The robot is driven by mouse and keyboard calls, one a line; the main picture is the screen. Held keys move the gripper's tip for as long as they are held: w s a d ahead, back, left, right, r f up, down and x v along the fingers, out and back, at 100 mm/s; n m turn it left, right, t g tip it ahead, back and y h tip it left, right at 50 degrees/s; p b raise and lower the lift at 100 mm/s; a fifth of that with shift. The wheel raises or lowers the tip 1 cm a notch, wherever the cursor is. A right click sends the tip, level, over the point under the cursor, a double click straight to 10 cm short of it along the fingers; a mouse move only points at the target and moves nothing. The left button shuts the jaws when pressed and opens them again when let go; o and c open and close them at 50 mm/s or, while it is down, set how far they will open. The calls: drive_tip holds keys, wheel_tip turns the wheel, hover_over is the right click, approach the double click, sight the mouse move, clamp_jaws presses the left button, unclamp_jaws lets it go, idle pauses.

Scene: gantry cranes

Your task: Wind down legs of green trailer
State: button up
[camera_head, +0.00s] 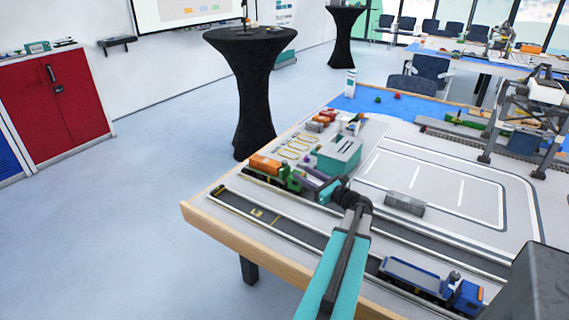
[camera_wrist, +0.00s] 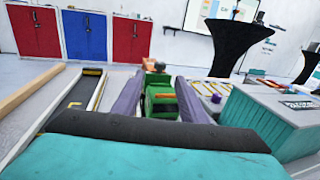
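A green truck (camera_head: 297,182) stands on the near left road lane in the head view. Close behind it is an orange load (camera_head: 265,164) on a dark low trailer, whose colour I cannot tell surely. The trailer's legs are too small or hidden to make out. My gripper (camera_head: 318,186) is open at the truck's right end, low over the table. In the wrist view the two purple fingers of my gripper (camera_wrist: 158,92) lie on either side of the green truck (camera_wrist: 160,104). Whether they touch it I cannot tell. The orange load (camera_wrist: 160,66) shows beyond it.
A teal-sided building (camera_head: 338,156) stands close beside my gripper. A grey block (camera_head: 403,203) lies to the right. A blue truck (camera_head: 428,279) stands on the near lane. A gantry crane (camera_head: 525,110) stands at the right. The lane's left end is clear.

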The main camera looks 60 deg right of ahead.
sight(287, 164)
drive_tip(key=p+x, duration=0.2)
drive_tip(key=x, duration=0.9)
drive_tip(key=shift+w, duration=0.1)
drive_tip(key=shift+c, duration=0.4)
clamp_jaws()
